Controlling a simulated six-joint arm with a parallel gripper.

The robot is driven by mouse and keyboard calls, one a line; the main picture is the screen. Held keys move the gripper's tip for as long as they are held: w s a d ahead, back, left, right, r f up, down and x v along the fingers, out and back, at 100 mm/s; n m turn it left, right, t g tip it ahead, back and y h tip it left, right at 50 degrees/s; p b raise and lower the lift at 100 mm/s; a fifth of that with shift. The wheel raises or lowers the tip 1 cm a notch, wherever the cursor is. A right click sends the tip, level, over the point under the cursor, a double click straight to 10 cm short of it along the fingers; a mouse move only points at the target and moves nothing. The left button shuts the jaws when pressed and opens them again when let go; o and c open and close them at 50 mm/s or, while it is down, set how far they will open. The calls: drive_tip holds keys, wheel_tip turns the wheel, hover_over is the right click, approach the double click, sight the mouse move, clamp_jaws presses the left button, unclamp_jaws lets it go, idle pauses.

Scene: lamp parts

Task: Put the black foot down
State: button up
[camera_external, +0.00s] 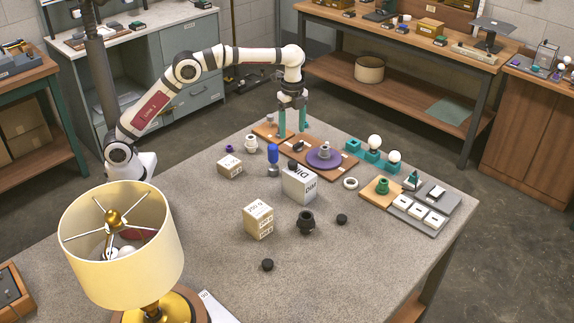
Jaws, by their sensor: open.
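My gripper (292,130) has two teal fingers, open and apart, pointing down over the brown wooden board (277,138) at the back of the table. Nothing shows between the fingers. A small black piece (298,146) lies on the board just below and in front of the fingers; I cannot tell if it is a foot. Two small round black pieces that look like feet lie on the bare tabletop, one at the front (267,265) and one farther right (342,219). A purple disc (324,157) sits on the board to the right of my gripper.
White and beige boxes (300,188) (258,222) and a dark socket piece (306,222) stand mid-table. A blue-topped bulb part (273,156) stands before the board. Teal holders with bulbs (373,155) and a grey tray (420,217) are at right. A lamp (122,240) fills the front left.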

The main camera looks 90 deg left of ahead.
drive_tip(key=s+d+r+n, duration=0.1)
drive_tip(key=s+d+r, duration=0.2)
drive_tip(key=s, duration=0.3)
drive_tip(key=s+d+r+n, duration=0.2)
drive_tip(key=s+d+r, duration=0.15)
drive_tip(key=s, duration=0.25)
drive_tip(key=s+d+f+n+y, duration=0.1)
drive_tip(key=s+d+f, duration=0.1)
drive_tip(key=s, duration=1)
drive_tip(key=s+d+f+n, duration=0.2)
drive_tip(key=s+f, duration=0.3)
drive_tip(key=s, duration=0.6)
drive_tip(key=shift+s+f+y, duration=0.15)
drive_tip(key=shift+s+y, duration=0.25)
